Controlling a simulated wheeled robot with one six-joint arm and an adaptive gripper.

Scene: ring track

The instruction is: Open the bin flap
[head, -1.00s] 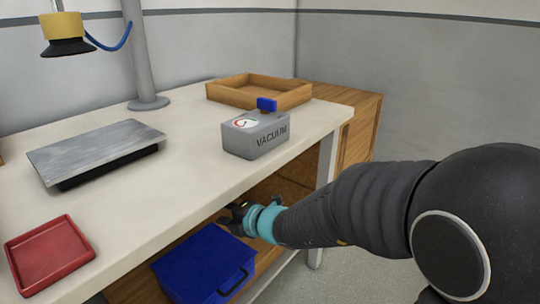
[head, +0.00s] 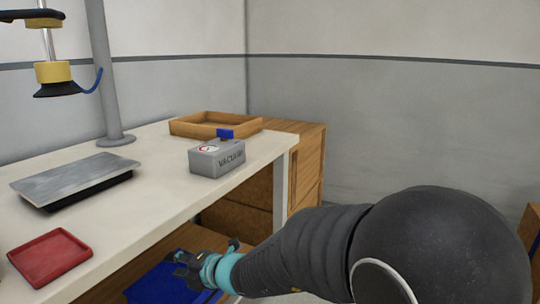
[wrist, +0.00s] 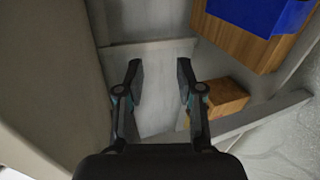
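The blue bin (head: 160,288) sits on the wooden shelf under the bench. Its top shows as a flat blue panel, and my gripper partly covers it in the head view. In the wrist view a blue part (wrist: 260,14) of it shows at the upper right, on the wooden board, off to the side of my fingers. My gripper (head: 182,268) reaches low beside the bench, near the bin. In the wrist view my gripper (wrist: 160,80) has its two fingers well apart with nothing between them. I cannot tell whether it touches the bin.
The bench top (head: 120,225) overhangs the shelf. On it are a red tray (head: 48,258), a metal plate (head: 72,178), a grey vacuum box (head: 217,160) and a wooden tray (head: 215,118). A wooden cabinet (head: 308,165) stands behind. Grey floor lies right of the bench.

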